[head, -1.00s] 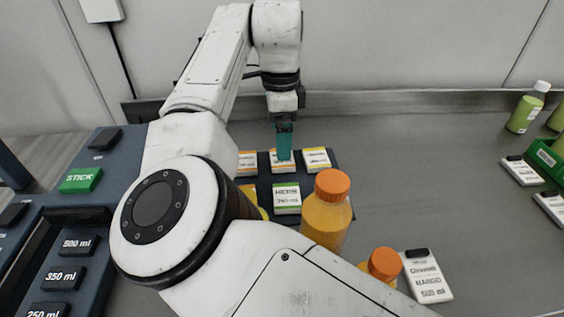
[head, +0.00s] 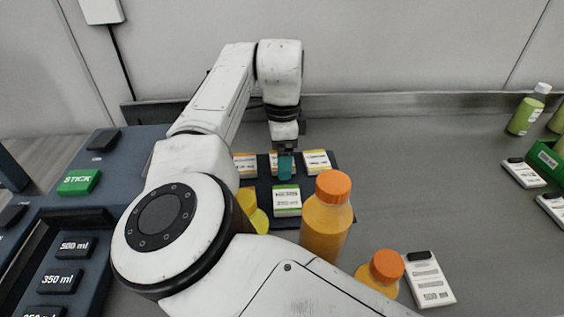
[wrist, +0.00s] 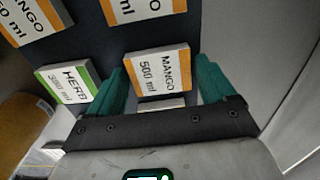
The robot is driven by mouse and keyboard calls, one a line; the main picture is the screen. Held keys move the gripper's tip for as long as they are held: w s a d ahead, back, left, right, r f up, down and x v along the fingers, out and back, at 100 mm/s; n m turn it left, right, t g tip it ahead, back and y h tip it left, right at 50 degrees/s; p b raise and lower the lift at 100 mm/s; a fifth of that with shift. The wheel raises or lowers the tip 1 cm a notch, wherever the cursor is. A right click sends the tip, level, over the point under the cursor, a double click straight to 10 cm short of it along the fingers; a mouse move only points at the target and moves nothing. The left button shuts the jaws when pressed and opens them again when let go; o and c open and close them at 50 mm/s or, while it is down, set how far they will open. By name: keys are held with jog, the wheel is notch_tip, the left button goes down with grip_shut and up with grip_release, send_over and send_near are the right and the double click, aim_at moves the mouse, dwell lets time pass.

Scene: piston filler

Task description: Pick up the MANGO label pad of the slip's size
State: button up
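My gripper (head: 285,167) has teal fingers and points down over the dark pad tray (head: 262,190). In the wrist view my gripper (wrist: 160,78) is open, one finger on each side of an orange-edged MANGO 500 ml label pad (wrist: 159,72). I cannot tell if the fingers touch it. Other orange-edged pads, one MANGO pad (wrist: 32,22) and one cut off by the frame (wrist: 146,8), lie farther up. A green-edged HERB pad (wrist: 68,85) lies left of the left finger. The white slip (head: 428,280) at the lower right of the head view reads 500 ml.
An orange-capped juice bottle (head: 327,215) stands right beside the tray, with a smaller one (head: 382,272) in front. A yellow bottle (head: 250,208) is partly behind my arm. Size buttons and a green STICK button (head: 79,182) are at left.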

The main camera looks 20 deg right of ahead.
jog(key=c, duration=0.7)
jog(key=shift+c, duration=0.2)
